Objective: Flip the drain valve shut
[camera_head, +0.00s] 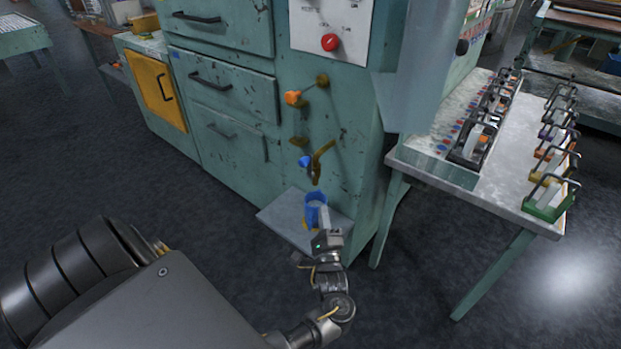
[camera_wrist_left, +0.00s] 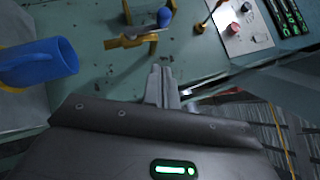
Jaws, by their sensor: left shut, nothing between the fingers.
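A brass valve (camera_head: 319,160) with a blue-tipped lever (camera_head: 305,161) is mounted on the green cabinet's side, above a blue cup (camera_head: 315,212). In the left wrist view the brass valve (camera_wrist_left: 130,40) and its blue knob (camera_wrist_left: 165,17) are ahead of the fingers. A second brass valve with an orange knob (camera_head: 292,97) sits higher. My left gripper (camera_head: 323,214) is shut and empty, below the blue-tipped valve and by the cup, apart from the valve. Its fingertips (camera_wrist_left: 161,72) show in the wrist view. My right gripper is out of view.
The cup stands on a small grey shelf (camera_head: 281,216); it also shows in the wrist view (camera_wrist_left: 45,66). A white panel with a red knob (camera_head: 330,42) is above. A side table (camera_head: 425,165) with clamps is on the right. The floor ahead is clear.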

